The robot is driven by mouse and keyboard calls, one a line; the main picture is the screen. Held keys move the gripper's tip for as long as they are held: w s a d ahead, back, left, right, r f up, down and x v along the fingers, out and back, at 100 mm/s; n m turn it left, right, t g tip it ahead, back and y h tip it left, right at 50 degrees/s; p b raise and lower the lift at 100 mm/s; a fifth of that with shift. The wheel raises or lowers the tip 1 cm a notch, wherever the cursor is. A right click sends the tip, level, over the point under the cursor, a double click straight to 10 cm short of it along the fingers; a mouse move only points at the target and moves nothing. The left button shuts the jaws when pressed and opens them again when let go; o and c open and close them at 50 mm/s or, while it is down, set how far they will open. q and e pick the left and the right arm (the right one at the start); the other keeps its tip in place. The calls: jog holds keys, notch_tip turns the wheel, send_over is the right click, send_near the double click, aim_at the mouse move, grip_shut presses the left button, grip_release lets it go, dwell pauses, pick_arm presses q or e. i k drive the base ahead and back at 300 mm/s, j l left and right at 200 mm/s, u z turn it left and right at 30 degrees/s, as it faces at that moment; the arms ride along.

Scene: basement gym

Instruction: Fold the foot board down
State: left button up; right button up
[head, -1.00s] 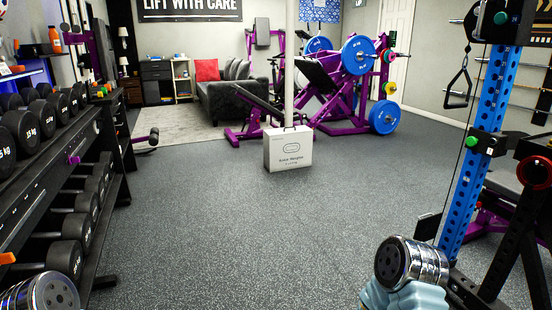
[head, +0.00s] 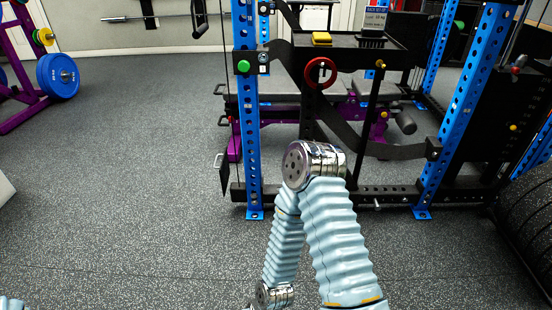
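A narrow dark panel (head: 225,172) stands nearly upright at the left foot of the blue rack (head: 247,130), close to the floor. It may be the foot board in its raised position, but it is seen almost edge-on and I cannot be sure. My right arm, with pale blue ribbed sleeves and chrome joints, rises in the lower middle and hides part of the rack's base. A small bit of my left arm shows at the bottom left corner; that gripper is also out of view.
A black shelf with a yellow block (head: 322,39) sits on the rack above a red ring (head: 320,73). Black weight plates (head: 525,215) stand at the right edge. Blue plates (head: 58,76) are at the far left. The speckled floor left of the rack is clear.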

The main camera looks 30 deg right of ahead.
aim_at(224, 170)
jog(key=i+j+z, duration=0.35)
jog(key=j, duration=0.15)
jog(key=j+z, duration=0.4)
jog(key=j, duration=0.15)
jog(key=i+j+z, duration=0.15)
jog(key=j+z, duration=0.2)
jog(key=j, duration=0.25)
jog(key=j+z, duration=0.4)
jog(key=j, duration=0.2)
